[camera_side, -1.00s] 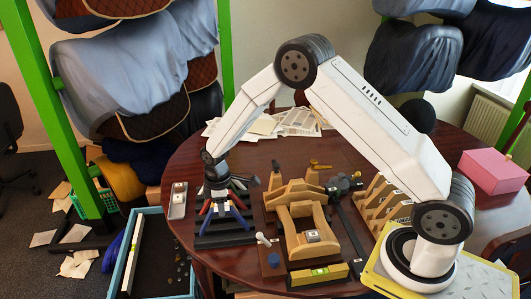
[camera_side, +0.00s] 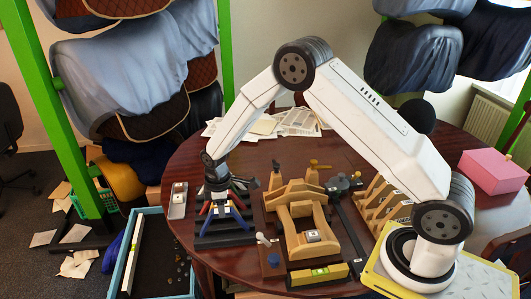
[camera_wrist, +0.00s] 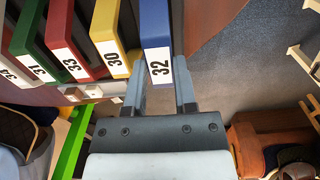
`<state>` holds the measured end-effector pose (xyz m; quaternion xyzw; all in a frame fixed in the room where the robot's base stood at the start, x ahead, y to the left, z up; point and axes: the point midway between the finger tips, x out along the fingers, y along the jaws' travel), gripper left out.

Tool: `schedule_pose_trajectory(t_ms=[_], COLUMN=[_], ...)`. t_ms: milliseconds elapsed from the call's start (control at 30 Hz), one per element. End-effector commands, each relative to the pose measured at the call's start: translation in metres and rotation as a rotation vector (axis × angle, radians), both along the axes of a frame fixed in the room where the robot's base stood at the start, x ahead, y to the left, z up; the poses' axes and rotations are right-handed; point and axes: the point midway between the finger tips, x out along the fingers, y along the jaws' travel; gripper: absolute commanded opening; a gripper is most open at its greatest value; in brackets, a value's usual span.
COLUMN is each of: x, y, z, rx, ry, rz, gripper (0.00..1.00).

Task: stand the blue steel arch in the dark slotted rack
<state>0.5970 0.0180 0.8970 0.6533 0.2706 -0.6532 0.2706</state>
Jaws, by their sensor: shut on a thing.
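The blue steel arch (camera_side: 236,217) is in my gripper, over the near part of the dark slotted rack (camera_side: 212,242) in the side view. In the wrist view the arch (camera_wrist: 157,35) shows its blue edge and a white label reading 32. My gripper (camera_wrist: 160,88) is shut on it, one finger on each side. In the side view my gripper (camera_side: 218,183) points down, and the arch looks upright with its legs spread. I cannot tell whether its feet are in a slot or just above it.
Other arches stand in a row beside it: yellow 30 (camera_wrist: 105,25), red 33 (camera_wrist: 65,35) and green 31 (camera_wrist: 30,40). A wooden saddle form (camera_side: 300,222) stands right of the rack. A narrow grey tray (camera_side: 178,200) lies left. A blue bin (camera_side: 118,280) is below the table edge.

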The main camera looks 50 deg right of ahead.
Motion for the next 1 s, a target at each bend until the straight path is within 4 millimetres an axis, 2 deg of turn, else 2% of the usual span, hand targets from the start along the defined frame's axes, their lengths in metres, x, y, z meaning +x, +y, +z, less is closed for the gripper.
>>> schedule_pose_trajectory(t_ms=[400,1000], x=[0.0001,0.0003], y=[0.0001,0.0], z=[-0.0073,-0.0081], rx=[0.0,0.001], ry=[0.0,-0.001], rz=[0.0,0.0], gripper=[0.0,0.0])
